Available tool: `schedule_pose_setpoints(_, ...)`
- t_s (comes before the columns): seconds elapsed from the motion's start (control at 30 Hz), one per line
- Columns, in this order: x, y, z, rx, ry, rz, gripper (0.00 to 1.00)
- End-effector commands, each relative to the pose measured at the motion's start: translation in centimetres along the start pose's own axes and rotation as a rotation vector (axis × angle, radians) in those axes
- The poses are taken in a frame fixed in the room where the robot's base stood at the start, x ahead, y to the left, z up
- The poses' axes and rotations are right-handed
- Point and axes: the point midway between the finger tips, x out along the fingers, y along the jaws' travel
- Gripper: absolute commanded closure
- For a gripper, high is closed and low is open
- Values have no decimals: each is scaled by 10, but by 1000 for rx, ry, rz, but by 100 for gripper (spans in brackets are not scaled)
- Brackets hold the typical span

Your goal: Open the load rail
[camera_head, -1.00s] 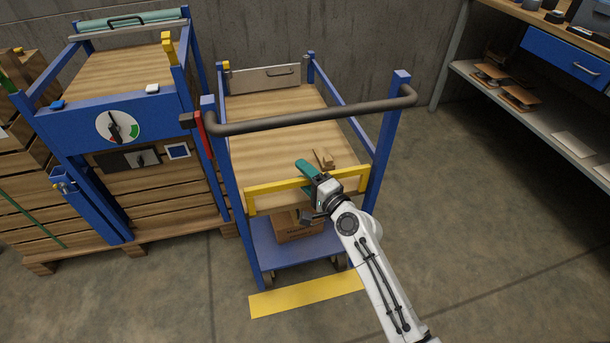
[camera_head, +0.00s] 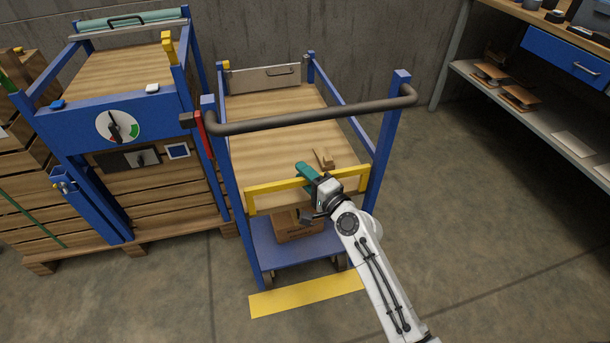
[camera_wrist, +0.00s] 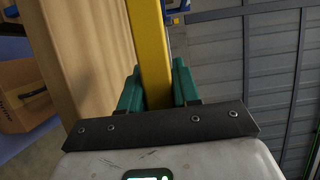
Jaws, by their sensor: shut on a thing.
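The load rail (camera_head: 275,186) is a yellow bar across the near end of the blue cart, in front of its wooden deck (camera_head: 265,155). My gripper (camera_head: 308,175) is at the middle of this rail. In the wrist view the yellow rail (camera_wrist: 150,50) runs between the two green fingers of my gripper (camera_wrist: 157,85), which are shut on it. The rail still spans the cart's near end between the blue posts. My gripper hides part of its middle.
A dark push handle (camera_head: 310,117) crosses above the deck between the posts. A small wooden block (camera_head: 323,158) lies on the deck just beyond my gripper. A cardboard box (camera_head: 290,228) sits on the lower shelf. A yellow floor strip (camera_head: 300,295) lies in front.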

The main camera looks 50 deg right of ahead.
Motion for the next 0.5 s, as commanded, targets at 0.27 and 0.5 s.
schedule_pose_setpoints(0.27,-4,6,2,-14,-1,-33,100)
schedule_pose_setpoints(0.5,-10,10,5,-46,-2,-111,100)
